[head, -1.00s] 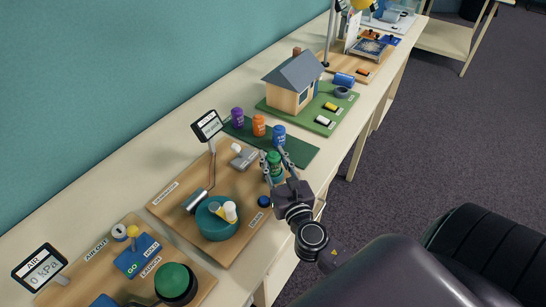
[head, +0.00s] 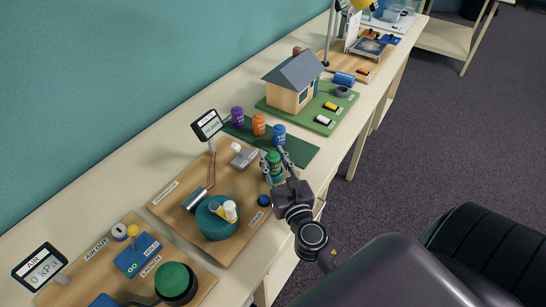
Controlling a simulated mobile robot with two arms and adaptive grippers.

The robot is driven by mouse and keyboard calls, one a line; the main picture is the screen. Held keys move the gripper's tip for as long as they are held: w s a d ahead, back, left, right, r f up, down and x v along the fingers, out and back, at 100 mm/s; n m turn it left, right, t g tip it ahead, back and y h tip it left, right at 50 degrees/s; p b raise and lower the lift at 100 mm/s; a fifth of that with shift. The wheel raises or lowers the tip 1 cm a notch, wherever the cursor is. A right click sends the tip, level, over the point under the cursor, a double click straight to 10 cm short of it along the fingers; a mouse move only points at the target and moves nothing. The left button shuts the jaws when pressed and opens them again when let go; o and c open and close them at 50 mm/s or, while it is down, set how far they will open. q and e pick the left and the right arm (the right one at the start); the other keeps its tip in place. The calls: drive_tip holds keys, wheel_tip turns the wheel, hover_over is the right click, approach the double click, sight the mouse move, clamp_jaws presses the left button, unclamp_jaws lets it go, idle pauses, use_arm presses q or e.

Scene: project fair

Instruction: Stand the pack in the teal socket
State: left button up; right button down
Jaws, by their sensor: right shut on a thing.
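My right gripper (head: 271,158) is shut on a green can-shaped pack (head: 275,167), one finger on each side of it. The pack is upright over the near edge of the wooden board, close to the dark green mat; I cannot tell whether its base touches anything.
Purple (head: 237,117), orange (head: 259,125) and blue (head: 279,135) cans stand on the dark green mat (head: 299,154) behind the gripper. A small display on a stalk (head: 207,125) and a dark blue knob (head: 264,201) are nearby. A model house (head: 291,88) stands farther back.

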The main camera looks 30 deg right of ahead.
sight(276, 167)
drive_tip(key=shift+f+b, duration=0.4)
drive_tip(key=shift+f, duration=0.1)
drive_tip(key=c, duration=1.8)
unclamp_jaws()
drive_tip(key=shift+o, duration=0.2)
drive_tip(key=shift+s, duration=0.1)
drive_tip(key=shift+b+v, duration=0.55)
drive_tip(key=shift+v, duration=2)
drive_tip(key=shift+b+v, duration=0.85)
drive_tip(key=shift+v, duration=1.5)
drive_tip(key=shift+s+a+r, duration=0.1)
drive_tip(key=shift+s+a, duration=0.05)
drive_tip(key=shift+s, duration=0.4)
